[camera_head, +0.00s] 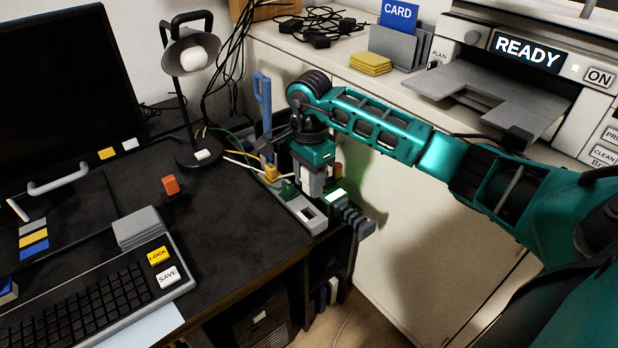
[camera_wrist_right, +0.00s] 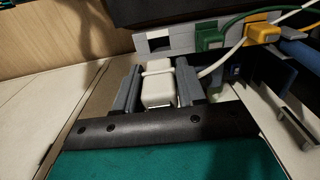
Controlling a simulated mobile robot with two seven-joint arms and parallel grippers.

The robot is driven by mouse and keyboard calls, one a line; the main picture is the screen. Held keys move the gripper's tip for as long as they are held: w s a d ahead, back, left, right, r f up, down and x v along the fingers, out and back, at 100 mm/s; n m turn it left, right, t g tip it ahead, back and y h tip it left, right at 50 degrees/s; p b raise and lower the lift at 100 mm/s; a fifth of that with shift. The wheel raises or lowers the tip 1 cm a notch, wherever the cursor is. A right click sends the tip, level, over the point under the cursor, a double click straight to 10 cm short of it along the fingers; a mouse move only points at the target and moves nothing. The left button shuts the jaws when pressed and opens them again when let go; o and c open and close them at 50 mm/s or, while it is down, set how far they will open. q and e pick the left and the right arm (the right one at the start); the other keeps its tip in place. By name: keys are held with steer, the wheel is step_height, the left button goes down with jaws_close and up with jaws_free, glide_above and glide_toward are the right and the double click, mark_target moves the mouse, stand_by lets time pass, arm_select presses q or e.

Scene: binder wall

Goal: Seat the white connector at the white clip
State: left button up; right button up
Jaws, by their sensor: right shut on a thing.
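My right gripper (camera_head: 312,192) is shut on the white connector (camera_head: 305,177), above the grey clip rail at the desk's right edge. In the right wrist view, the white connector (camera_wrist_right: 158,85) sits between the two grey fingers of my right gripper (camera_wrist_right: 156,88). A white cable (camera_wrist_right: 222,60) shows beside it and runs up to the right. The pale clip with a dark slot, likely the white clip (camera_wrist_right: 160,44), is beyond the connector, apart from it in the picture. My left gripper is not in view.
A green clip (camera_wrist_right: 208,38) and a yellow connector (camera_wrist_right: 262,32) with cables are right of the slot. The desk lamp (camera_head: 190,55), keyboard (camera_head: 100,280) and red-orange block (camera_head: 170,185) stand left. A cream cabinet (camera_head: 420,200) and printer (camera_head: 530,70) are right.

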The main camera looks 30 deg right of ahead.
steer(key=shift+f+b, duration=0.5)
steer(key=shift+f, duration=0.45)
steer(key=shift+f+b, duration=0.7)
steer(key=shift+f, duration=0.2)
steer(key=shift+f+b, duration=0.5)
steer(key=shift+f, duration=0.15)
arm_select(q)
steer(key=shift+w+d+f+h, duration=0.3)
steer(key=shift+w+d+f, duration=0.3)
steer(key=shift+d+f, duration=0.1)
arm_select(e)
steer(key=shift+f, duration=0.25)
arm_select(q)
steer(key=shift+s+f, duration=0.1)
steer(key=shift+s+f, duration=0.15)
